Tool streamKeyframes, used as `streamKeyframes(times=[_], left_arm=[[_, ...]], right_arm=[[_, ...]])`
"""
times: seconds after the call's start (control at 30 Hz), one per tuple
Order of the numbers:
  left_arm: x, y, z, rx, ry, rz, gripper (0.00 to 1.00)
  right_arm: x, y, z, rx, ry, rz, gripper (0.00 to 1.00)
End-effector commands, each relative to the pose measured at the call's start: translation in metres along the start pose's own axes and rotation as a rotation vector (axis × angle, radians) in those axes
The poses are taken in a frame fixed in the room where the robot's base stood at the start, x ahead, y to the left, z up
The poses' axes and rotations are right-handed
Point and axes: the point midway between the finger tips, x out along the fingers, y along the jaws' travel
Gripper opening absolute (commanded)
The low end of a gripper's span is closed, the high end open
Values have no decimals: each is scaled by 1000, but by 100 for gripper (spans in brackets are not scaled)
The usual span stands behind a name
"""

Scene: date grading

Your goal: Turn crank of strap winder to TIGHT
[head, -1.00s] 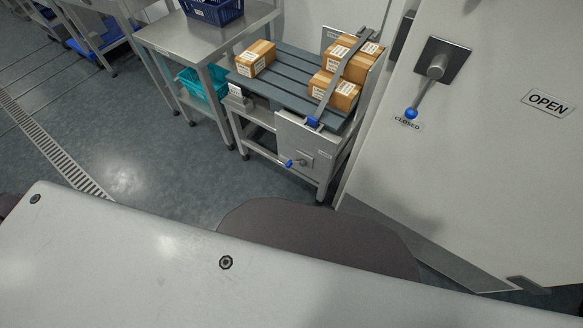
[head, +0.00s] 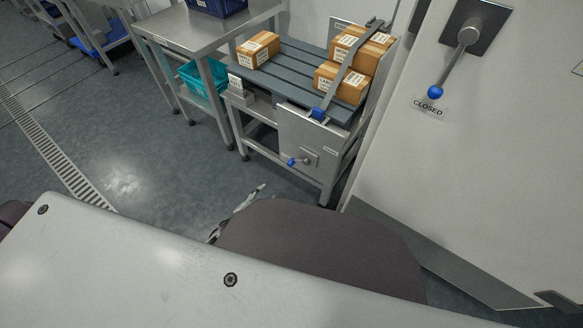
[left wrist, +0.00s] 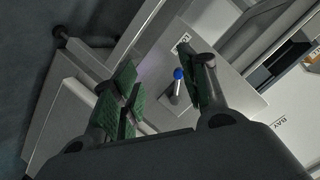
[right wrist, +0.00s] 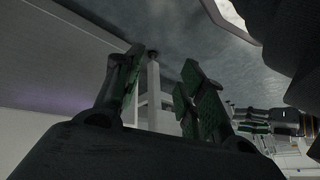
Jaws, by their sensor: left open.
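The strap winder's crank (head: 293,161) has a blue knob and sits on the grey front plate (head: 311,138) of the slatted bench. In the left wrist view the crank's blue knob (left wrist: 179,74) shows between my left fingers, beyond their tips. My left gripper (head: 258,191) is open and empty, below and left of the crank, partly hidden behind my own body. Its green-padded fingers (left wrist: 158,80) stand apart. A grey strap (head: 346,70) runs over stacked cartons (head: 342,84) to a blue piece at the bench edge. My right gripper (right wrist: 163,75) is open and empty.
A steel table (head: 205,32) with a blue crate (head: 218,6) stands left of the bench, a teal basket (head: 203,77) beneath it. A white door with a blue-knobbed lever (head: 452,65) at CLOSED is on the right. The floor before the bench is clear.

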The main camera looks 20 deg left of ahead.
Motion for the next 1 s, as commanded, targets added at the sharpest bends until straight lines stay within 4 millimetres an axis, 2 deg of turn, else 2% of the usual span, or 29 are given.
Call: streamKeyframes(times=[0.5,1.0], left_arm=[[23,-7,-20,116,192,-72,44],[28,-13,-37,179,292,-111,44]], right_arm=[[-4,-14,-19,0,69,-52,40],[-14,-23,-30,-2,103,-81,40]])
